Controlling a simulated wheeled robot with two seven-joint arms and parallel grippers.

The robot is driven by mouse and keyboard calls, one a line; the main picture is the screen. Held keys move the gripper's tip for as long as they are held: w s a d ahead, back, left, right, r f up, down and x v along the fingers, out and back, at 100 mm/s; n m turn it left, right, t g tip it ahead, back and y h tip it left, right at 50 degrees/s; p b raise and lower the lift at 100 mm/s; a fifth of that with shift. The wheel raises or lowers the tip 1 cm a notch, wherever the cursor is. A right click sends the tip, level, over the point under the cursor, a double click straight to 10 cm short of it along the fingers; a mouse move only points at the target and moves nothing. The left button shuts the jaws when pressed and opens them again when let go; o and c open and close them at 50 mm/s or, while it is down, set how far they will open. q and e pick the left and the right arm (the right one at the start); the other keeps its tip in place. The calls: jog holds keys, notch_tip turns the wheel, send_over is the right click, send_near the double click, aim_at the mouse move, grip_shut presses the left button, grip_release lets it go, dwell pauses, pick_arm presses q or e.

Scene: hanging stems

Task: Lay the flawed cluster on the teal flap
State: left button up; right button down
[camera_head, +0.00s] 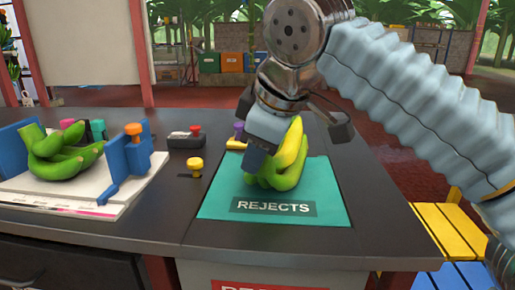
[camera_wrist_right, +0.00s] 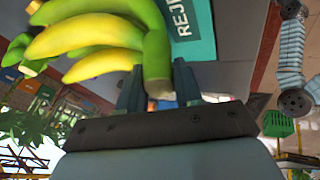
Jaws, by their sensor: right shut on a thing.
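A banana cluster (camera_head: 286,172), green below with a yellow banana at its right, is over the teal flap (camera_head: 330,210) marked REJECTS. I cannot tell whether its underside touches the flap. My right gripper (camera_head: 262,158) comes down from above and is shut on the cluster's stem end. In the right wrist view the two fingers (camera_wrist_right: 158,88) stand on either side of the green stem, and the yellow and green bananas spread to the left. Part of the teal flap (camera_wrist_right: 190,30) shows behind. My left gripper is not in view.
A green cluster (camera_head: 62,156) lies between blue uprights (camera_head: 127,158) on a white board at the left. A yellow knob (camera_head: 196,166) and a dark box with a red button (camera_head: 186,138) stand between board and flap. A yellow slatted surface (camera_head: 455,228) is at the right.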

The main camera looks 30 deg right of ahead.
jog(key=shift+f, duration=0.1)
jog(key=c, duration=0.7)
grip_release()
jog(key=p+v, duration=0.4)
jog(key=v, duration=0.9)
jog(key=shift+s+r+p, duration=0.2)
jog(key=shift+r+p, duration=0.1)
jog(key=shift+r, duration=0.05)
